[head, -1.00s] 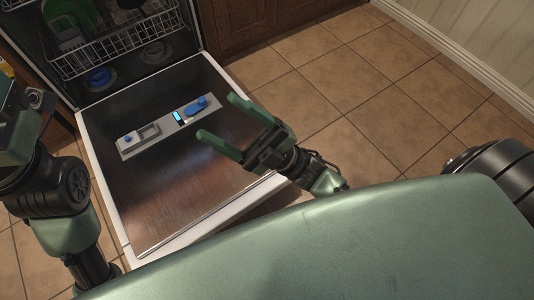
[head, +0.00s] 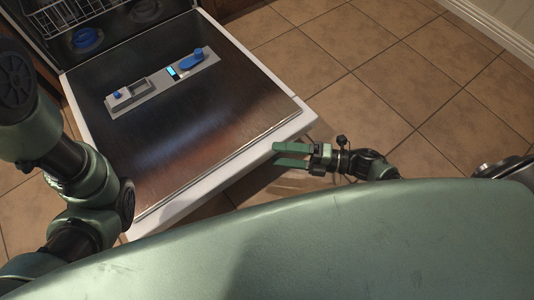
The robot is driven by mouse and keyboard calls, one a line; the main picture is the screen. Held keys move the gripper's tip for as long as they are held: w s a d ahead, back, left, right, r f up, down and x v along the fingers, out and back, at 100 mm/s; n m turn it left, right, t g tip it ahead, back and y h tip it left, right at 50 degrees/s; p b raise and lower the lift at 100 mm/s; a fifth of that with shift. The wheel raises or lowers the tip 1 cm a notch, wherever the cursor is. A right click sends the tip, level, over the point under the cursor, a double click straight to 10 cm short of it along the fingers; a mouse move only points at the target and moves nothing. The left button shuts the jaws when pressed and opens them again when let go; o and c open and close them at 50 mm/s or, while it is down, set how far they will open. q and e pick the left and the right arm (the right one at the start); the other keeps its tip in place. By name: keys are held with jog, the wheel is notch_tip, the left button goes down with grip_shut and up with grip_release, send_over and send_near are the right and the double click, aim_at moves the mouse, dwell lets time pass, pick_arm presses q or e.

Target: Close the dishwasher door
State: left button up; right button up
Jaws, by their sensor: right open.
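The dishwasher door (head: 215,115) is folded down flat and open, its inner metal face up, with a detergent dispenser panel (head: 165,82) on it. My right gripper (head: 276,154) is open and empty at the door's outer right corner, low beside its white edge. The fingertips overlap the door edge in the picture; I cannot tell whether they touch it. My left arm (head: 60,160) comes in on the left, over the door's left side. Its gripper is not in the picture.
The dishwasher's lower rack (head: 75,14) is at the top left, inside the tub, with blue items near it. Tiled floor (head: 400,90) is clear to the right of the door. My own green body fills the bottom of the view.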

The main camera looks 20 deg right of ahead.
aim_at(271, 154)
jog(key=shift+b+x, duration=0.6)
jog(key=shift+x, duration=1.55)
jog(key=shift+r, duration=0.1)
grip_shut()
